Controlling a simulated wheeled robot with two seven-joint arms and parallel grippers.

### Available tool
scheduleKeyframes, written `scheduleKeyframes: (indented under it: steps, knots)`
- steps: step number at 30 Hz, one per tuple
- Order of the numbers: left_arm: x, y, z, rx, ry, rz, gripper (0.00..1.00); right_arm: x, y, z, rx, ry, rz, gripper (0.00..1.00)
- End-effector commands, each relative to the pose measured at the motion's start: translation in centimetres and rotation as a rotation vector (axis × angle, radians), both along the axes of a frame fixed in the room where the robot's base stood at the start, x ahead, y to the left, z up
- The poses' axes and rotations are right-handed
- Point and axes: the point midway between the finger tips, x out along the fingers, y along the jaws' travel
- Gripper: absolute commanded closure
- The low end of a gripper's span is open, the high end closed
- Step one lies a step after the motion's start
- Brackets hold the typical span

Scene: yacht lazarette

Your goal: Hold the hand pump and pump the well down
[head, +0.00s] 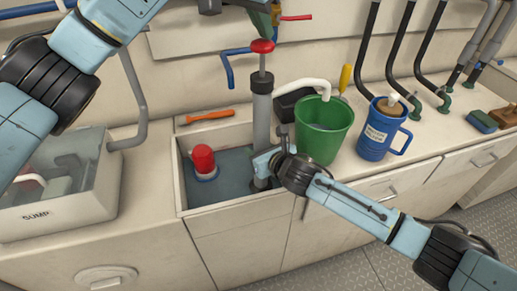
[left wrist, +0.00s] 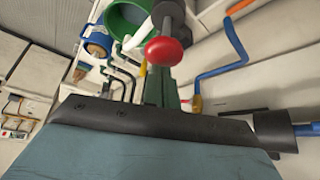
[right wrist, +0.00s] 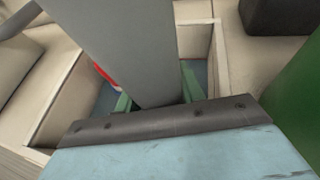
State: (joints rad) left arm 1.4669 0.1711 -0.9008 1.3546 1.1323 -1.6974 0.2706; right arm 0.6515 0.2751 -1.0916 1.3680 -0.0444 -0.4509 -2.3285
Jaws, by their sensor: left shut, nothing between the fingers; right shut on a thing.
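The hand pump (head: 262,118) stands upright in the well (head: 180,190), a grey tube with a black collar and a red knob (head: 262,46) on a short rod. Blue-grey water (head: 235,165) shows in the well. My right gripper (head: 264,168) is shut around the lower tube; its green fingers flank the tube (right wrist: 130,50) in the right wrist view. A white spout (head: 305,84) reaches the green bucket (head: 323,130).
A red-topped float (head: 203,160) sits in the well. A blue jug (head: 382,130) stands right of the bucket. An orange tool (head: 206,116) lies behind the well. A clear sump box (head: 60,190) is at left. Black hoses (head: 400,45) rise behind.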

Motion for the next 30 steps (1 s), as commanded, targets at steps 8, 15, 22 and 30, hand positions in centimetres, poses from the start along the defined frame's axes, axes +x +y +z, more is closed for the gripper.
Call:
scheduleKeyframes:
  steps: [8,15,22,30]
  knots:
    - [0.0,0.0,-0.4,0.001,0.002,0.0,1.0,0.0,0.0,0.1,0.001,0.0,0.0,0.93]
    - [0.0,0.0,-1.3,0.0,0.002,-0.002,1.0,0.0,0.0,0.1,0.001,-0.001,0.0,0.93]
    - [0.0,0.0,-2.3,0.001,0.001,0.0,1.0,0.0,0.0,0.1,0.001,-0.001,0.0,0.93]
    - [0.0,0.1,-3.4,0.002,0.003,0.001,1.0,0.0,0.0,0.1,0.001,-0.002,0.0,0.93]
